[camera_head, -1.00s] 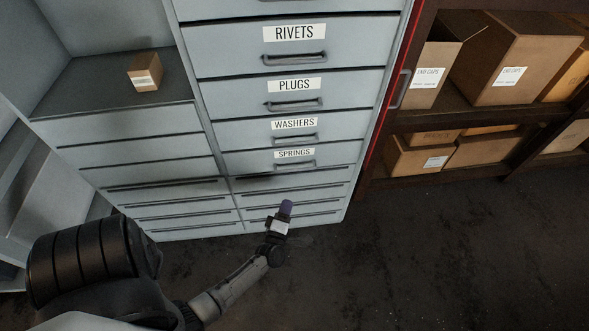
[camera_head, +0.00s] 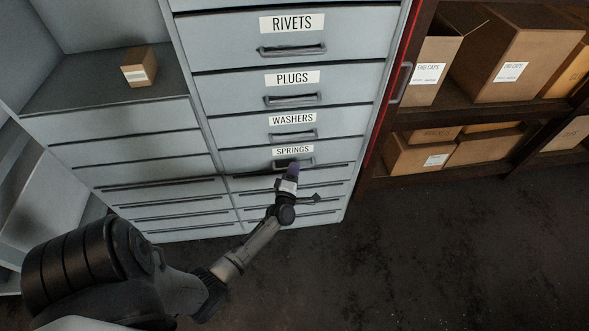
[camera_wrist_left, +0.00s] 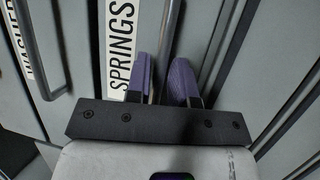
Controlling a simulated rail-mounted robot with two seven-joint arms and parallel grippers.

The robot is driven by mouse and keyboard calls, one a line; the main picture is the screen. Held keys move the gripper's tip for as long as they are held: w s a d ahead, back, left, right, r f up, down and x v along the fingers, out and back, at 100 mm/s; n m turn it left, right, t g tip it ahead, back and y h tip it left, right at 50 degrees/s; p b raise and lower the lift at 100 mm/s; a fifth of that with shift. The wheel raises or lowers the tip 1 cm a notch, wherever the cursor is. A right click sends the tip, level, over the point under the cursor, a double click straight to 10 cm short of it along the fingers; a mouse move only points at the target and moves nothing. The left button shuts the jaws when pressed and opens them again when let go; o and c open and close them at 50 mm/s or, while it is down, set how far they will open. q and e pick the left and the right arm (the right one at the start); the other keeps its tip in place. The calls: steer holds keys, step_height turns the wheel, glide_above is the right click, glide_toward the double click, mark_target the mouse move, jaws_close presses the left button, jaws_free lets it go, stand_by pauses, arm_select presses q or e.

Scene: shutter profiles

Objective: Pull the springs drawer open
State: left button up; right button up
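The springs drawer (camera_head: 245,157) is closed in the grey cabinet, below the washers drawer. Its label reads SPRINGS (camera_head: 293,150), and it also shows in the left wrist view (camera_wrist_left: 122,40). My left gripper (camera_head: 293,168) reaches up to the springs handle (camera_head: 309,161) and partly covers it. In the left wrist view, my left gripper's two purple fingers (camera_wrist_left: 162,75) are apart. The bar of the springs handle (camera_wrist_left: 170,35) runs toward the gap between them; contact cannot be made out. My right gripper is not in view.
The rivets (camera_head: 292,24), plugs (camera_head: 291,78) and washers (camera_head: 292,119) drawers above are closed. A small box (camera_head: 139,67) sits on the left shelf. Shelving with cardboard boxes (camera_head: 524,50) stands at the right. The dark floor in front is clear.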

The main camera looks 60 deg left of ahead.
arm_select(q)
steer(key=shift+w+a+r, duration=0.1)
steer(key=shift+w+a, duration=0.3)
steer(key=shift+a, duration=0.05)
jaws_close()
